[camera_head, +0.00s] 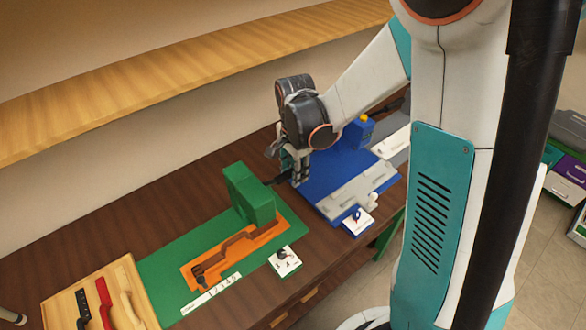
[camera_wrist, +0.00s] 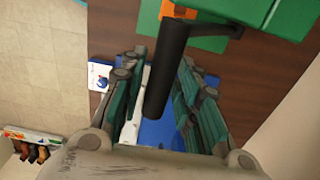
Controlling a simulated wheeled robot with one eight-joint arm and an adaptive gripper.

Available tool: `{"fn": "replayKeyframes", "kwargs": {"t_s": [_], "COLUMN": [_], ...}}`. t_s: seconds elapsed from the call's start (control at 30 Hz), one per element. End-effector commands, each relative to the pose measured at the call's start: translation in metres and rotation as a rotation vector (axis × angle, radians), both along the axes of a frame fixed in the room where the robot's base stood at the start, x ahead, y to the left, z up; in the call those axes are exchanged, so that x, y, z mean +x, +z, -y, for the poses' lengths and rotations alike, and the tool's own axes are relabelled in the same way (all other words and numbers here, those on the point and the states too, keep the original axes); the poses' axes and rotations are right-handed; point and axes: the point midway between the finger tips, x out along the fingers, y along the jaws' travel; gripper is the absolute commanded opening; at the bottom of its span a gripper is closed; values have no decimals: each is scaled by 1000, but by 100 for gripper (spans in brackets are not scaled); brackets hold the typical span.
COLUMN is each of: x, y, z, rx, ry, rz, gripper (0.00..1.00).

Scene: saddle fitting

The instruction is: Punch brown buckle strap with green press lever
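The brown buckle strap (camera_head: 232,243) lies in an orange bed (camera_head: 256,243) on a green mat, with its far end close under the green press (camera_head: 250,194). The press lever (camera_head: 282,179) has a dark handle reaching right toward my gripper (camera_head: 297,172). In the wrist view the black lever handle (camera_wrist: 168,70) runs between the two green-padded fingers of my gripper (camera_wrist: 160,105). The fingers are apart, with gaps beside the handle. The orange piece (camera_wrist: 180,11) and green press body (camera_wrist: 208,8) show at the top of that view. The punch tip is hidden.
A blue station (camera_head: 345,172) with a grey bed stands just right of my gripper. A white card (camera_head: 285,262) sits at the mat's front. A wooden shelf (camera_head: 150,85) runs along the wall.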

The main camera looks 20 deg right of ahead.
Motion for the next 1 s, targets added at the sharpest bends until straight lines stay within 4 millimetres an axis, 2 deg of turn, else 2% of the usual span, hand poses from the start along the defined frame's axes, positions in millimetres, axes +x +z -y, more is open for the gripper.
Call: {"fn": "replayKeyframes", "kwargs": {"t_s": [0.03, 0.07, 0.37, 0.7, 1.0], "x": [0, 0, -1, -14, -15], "y": [0, 0, -2, -15, -15], "z": [0, 0, 0, 5, 5], "rx": [0, 0, 0, 0, 0], "ry": [0, 0, 0, 0, 0], "rz": [0, 0, 0, 0, -1], "gripper": [11, 5, 5, 5, 5]}}
